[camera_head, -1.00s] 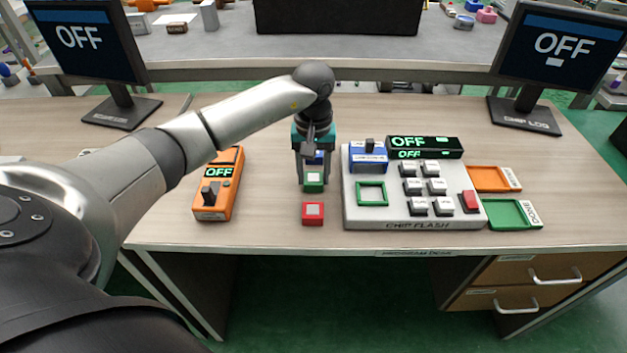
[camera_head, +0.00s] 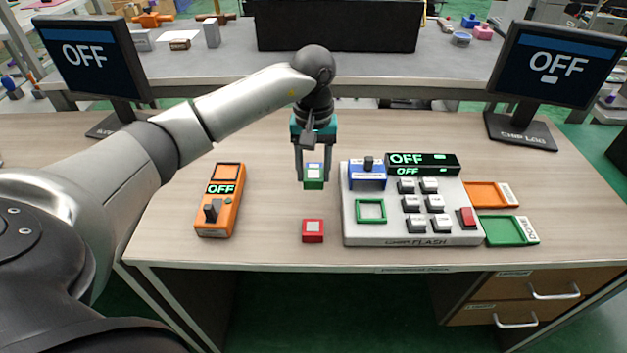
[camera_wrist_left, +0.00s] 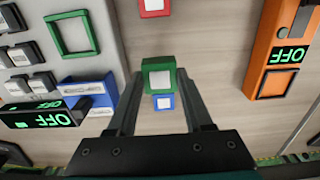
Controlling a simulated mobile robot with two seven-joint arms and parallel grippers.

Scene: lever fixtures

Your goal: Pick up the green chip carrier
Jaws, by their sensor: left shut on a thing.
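The green chip carrier (camera_head: 313,184), a small block with a pale square on its face, is between the fingers of my left gripper (camera_head: 313,178). The gripper is shut on it and holds it above the desk. In the left wrist view the carrier (camera_wrist_left: 158,76) sits at the tips of the left gripper's fingers (camera_wrist_left: 160,84). A red chip carrier (camera_head: 313,231) lies on the desk nearer the front edge. My right gripper is not in view.
The chip flash panel (camera_head: 390,232), with a green-framed socket (camera_head: 371,211) and several buttons, stands close on the right. Orange (camera_head: 492,195) and green (camera_head: 510,231) trays lie beyond it. An orange switch box (camera_head: 219,199) stands left. Desk around the red carrier is clear.

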